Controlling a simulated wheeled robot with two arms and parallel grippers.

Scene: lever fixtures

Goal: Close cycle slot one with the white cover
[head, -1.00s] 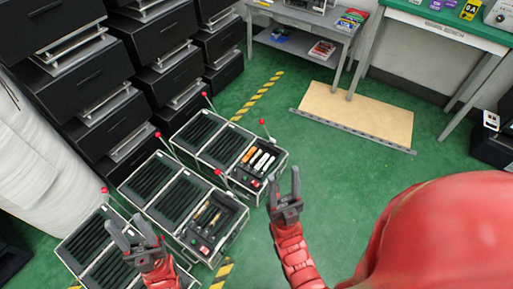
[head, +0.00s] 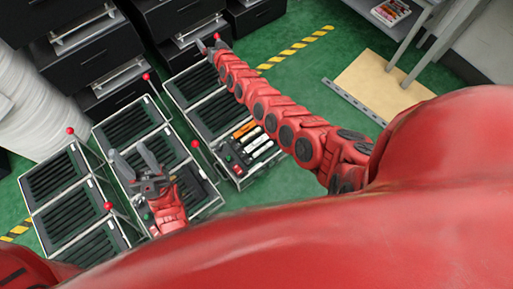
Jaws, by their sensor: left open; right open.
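Three low metal cases stand in a row on the floor: a left case (head: 70,211), a middle case (head: 126,120) and a right case (head: 190,84), with dark ribbed panels and red-knobbed levers (head: 146,77). The right case's near compartment is uncovered and holds orange and white pieces (head: 257,141); I cannot tell which, if any, is the white cover, nor which opening is slot one. My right gripper (head: 209,46) is open at the far end of the right case, close to a red knob (head: 216,36). My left gripper (head: 133,160) is open above the middle case, hiding part of it.
Black drawer units (head: 95,55) stand close behind the cases. A white wrapped bulk (head: 30,110) is at the left. A tan board (head: 385,88) lies below a grey table at the right. Green floor with yellow-black tape (head: 300,45) is clear between.

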